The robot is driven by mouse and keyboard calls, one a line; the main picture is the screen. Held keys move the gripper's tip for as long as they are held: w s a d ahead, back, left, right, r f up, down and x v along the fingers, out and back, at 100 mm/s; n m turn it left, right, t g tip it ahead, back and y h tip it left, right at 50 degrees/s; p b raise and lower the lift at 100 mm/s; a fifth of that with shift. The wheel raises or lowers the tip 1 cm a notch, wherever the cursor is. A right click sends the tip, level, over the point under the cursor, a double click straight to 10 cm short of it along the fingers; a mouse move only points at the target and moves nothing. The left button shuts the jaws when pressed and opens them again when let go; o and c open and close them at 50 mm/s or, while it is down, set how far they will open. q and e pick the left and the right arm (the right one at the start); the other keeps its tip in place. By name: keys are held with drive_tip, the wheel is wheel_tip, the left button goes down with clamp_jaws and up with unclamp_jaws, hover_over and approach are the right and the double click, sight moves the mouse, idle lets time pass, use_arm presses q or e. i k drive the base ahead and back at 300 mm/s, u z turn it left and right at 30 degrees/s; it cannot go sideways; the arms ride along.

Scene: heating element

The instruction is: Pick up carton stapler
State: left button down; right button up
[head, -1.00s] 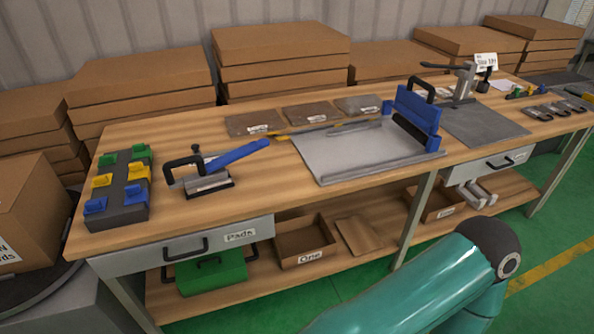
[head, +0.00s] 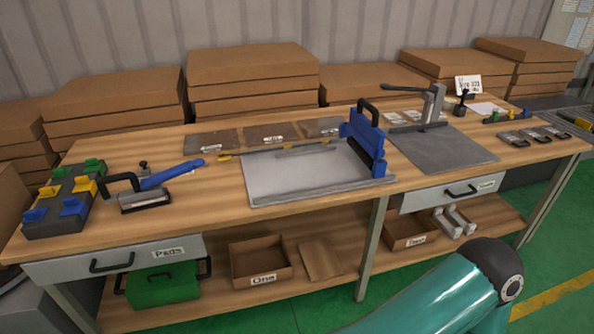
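A tool with a black looped grip and a long blue lever, which looks like the carton stapler (head: 147,190), stands on the left part of the wooden workbench (head: 225,195). Its blue lever slants up to the right, and its grey-black base rests on the bench top. It stands apart from the things around it. Neither gripper is in view. A teal link of my own arm shows at the bottom right, well away from the tool.
A dark block with green, yellow and blue clips (head: 62,208) stands left of the tool. A grey plate with a blue press (head: 368,145) fills the middle. A lever device (head: 430,108) stands farther right. Cardboard stacks (head: 250,80) line the back. An open drawer-like box (head: 262,262) sits below.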

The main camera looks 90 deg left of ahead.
sight(135, 199)
drive_tip(key=z, duration=0.3)
drive_tip(key=i, duration=0.2)
drive_tip(key=u, duration=2.95)
drive_tip(key=i, duration=0.25)
drive_tip(key=u, duration=1.8)
drive_tip(key=k, duration=0.6)
drive_tip(key=u, duration=0.4)
drive_tip(key=i, duration=1.7)
drive_tip(key=z, duration=0.45)
